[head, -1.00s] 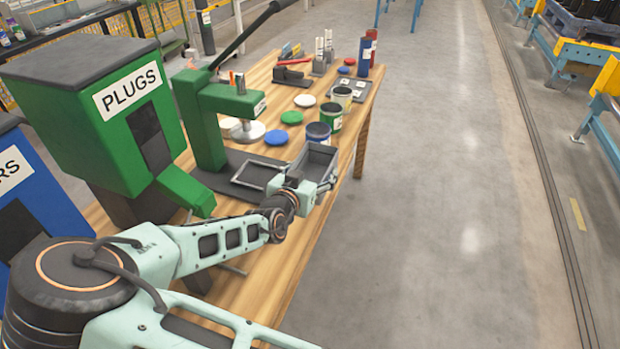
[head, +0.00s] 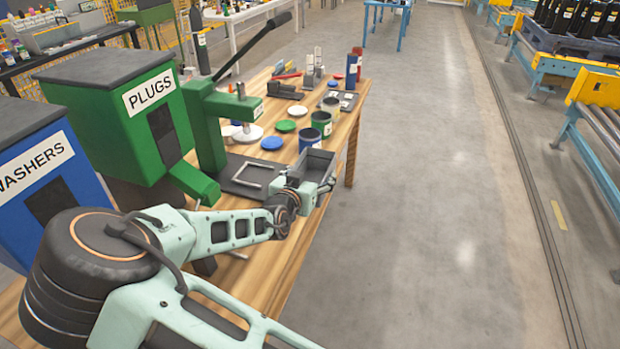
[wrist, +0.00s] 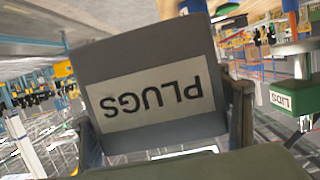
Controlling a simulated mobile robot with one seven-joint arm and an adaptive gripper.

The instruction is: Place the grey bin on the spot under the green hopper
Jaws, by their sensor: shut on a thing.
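The grey bin (head: 317,166) is held at the end of my arm, over the right edge of the wooden bench. My gripper (head: 303,185) is shut on it. In the wrist view the bin (wrist: 150,60) fills the middle, its PLUGS label upside down, with a finger at each side. The green hopper (head: 120,125), labelled PLUGS, stands at the left with its chute (head: 194,184) slanting towards the bench. The bin is to the right of the chute and apart from it. I cannot make out the spot under the chute; my arm covers part of that area.
A green lever press (head: 207,130) stands beside the hopper, with a light rectangular frame (head: 262,174) on its dark base. Paint cans (head: 321,124) and coloured lids (head: 272,143) sit behind the bin. A blue WASHERS hopper (head: 45,185) is at left. The floor at right is clear.

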